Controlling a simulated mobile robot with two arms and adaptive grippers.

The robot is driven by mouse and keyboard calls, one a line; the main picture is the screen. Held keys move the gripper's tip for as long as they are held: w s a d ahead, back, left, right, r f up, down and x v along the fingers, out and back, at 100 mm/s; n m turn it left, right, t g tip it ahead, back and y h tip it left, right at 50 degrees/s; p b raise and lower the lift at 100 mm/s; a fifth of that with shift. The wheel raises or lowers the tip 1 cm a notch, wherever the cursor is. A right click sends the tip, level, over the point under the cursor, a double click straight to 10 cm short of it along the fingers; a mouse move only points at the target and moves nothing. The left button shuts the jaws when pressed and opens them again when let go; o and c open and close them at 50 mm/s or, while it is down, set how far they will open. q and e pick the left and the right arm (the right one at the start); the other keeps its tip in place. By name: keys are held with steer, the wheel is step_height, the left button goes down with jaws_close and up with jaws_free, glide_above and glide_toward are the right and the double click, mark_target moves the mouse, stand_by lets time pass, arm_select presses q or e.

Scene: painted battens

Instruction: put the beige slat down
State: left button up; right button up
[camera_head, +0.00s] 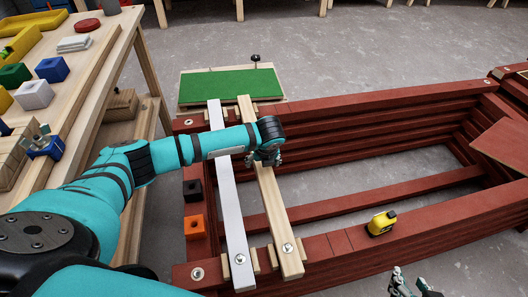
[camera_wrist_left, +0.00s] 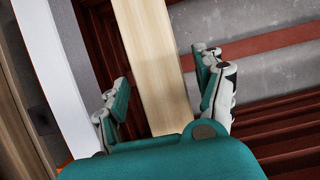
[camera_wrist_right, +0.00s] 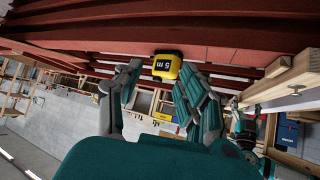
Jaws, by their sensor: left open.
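The beige slat (camera_head: 279,215) lies across the dark red timber frame (camera_head: 345,243), spanning from the far rail to the near rail, between small wooden cleats at its near end. My left gripper (camera_head: 265,160) is over the slat, hiding part of it. In the left wrist view the open fingers (camera_wrist_left: 165,90) stand on either side of the slat (camera_wrist_left: 152,60), with gaps showing beside it. My right gripper (camera_head: 412,284) is low at the near side of the frame, apart from the slat. In the right wrist view its fingers (camera_wrist_right: 160,100) are spread and empty.
A white slat (camera_head: 231,200) lies parallel, just left of the beige one. A yellow tape measure (camera_head: 381,223) sits on the near rail. Black (camera_head: 193,190) and orange (camera_head: 194,226) blocks sit left of the white slat. A green panel (camera_head: 228,83) is beyond; a workbench (camera_head: 100,75) stands left.

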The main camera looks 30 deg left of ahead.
arm_select(q)
steer(key=p+v, duration=0.1)
steer(key=v, duration=0.4)
steer(key=shift+p, duration=0.3)
steer(key=p+v, duration=0.1)
steer(key=v, duration=0.2)
steer(key=shift+r, duration=0.15)
steer(key=shift+p+v, duration=0.4)
steer(key=shift+v, duration=0.65)
steer(key=shift+s+d+r, duration=0.15)
steer(key=shift+r, duration=0.15)
arm_select(e)
steer(key=s+d+f+g+h, duration=0.1)
steer(key=s+d+f+g, duration=0.1)
steer(key=s+g, duration=0.4)
steer(key=s+d, duration=0.1)
steer(key=s, duration=0.3)
steer(key=shift+s+d+f+h, duration=0.15)
steer(key=shift+d+f+h, duration=0.05)
steer(key=shift+f+h, duration=0.1)
